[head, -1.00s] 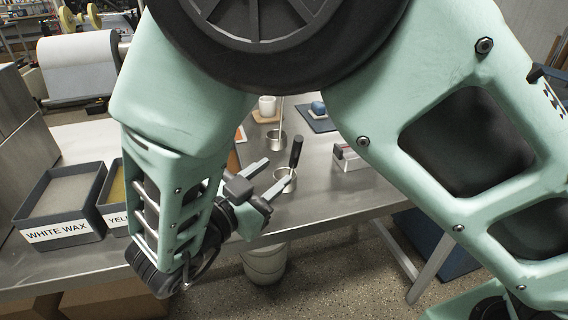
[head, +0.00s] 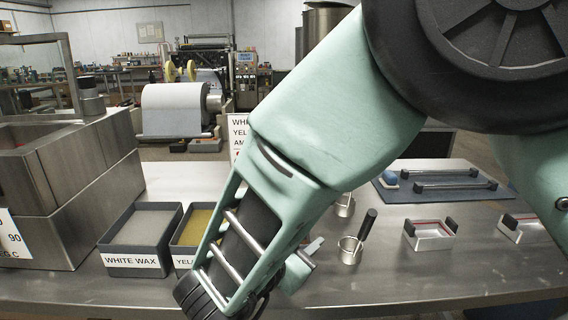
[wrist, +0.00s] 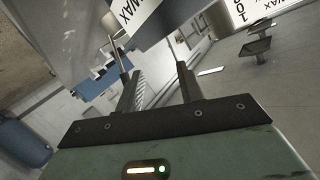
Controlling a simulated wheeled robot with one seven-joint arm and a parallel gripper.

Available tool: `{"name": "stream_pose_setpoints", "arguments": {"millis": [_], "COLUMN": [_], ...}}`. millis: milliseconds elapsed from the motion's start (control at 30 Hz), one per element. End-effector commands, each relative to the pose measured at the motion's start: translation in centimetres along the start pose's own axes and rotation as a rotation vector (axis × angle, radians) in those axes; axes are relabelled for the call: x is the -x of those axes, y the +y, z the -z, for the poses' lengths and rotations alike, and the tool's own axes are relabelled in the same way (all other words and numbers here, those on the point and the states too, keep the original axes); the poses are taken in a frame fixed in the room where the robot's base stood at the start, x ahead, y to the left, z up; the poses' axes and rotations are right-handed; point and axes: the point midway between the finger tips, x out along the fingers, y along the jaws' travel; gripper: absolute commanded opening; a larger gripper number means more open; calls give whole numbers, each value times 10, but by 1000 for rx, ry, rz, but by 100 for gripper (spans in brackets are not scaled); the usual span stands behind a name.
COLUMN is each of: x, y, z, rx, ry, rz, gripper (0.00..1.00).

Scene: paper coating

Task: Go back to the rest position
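My gripper (wrist: 158,88) shows in the wrist view with its two fingers apart and nothing between them.
The white wax bin (head: 137,259) and a yellow wax bin (head: 184,262) stand at left, the latter partly behind my arm. A steel tank (head: 60,190) stands further left. Metal holders (head: 430,240) and a blue mat (head: 437,194) lie at right. The front right bench (head: 430,275) is clear.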

Motion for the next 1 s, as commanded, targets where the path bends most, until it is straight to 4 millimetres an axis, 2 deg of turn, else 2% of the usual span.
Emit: {"name": "stream_pose_setpoints", "arguments": {"millis": [33, 133, 267, 367, 467, 567, 667, 700, 900, 1000], "x": [-5, -4, 15, 41, 70, 98, 119, 124, 128, 124], "y": [-14, -40, -65, -70, -59, -31, 13, 34, 131, 162], "z": [4, 1, 1, 5, 11, 20, 31, 37, 70, 84], "rx": [-11, -5, 50, 139, 271, 444, 654, 745, 1156, 1283], "ry": [-88, -268, -513, -694, -859, -1005, -1127, -1169, -1299, -1325], "rz": [62, 200, 394, 542, 672, 772, 830, 838, 782, 733], "gripper": [38, 38, 38, 38, 38, 38, 38, 38, 38, 38]}}
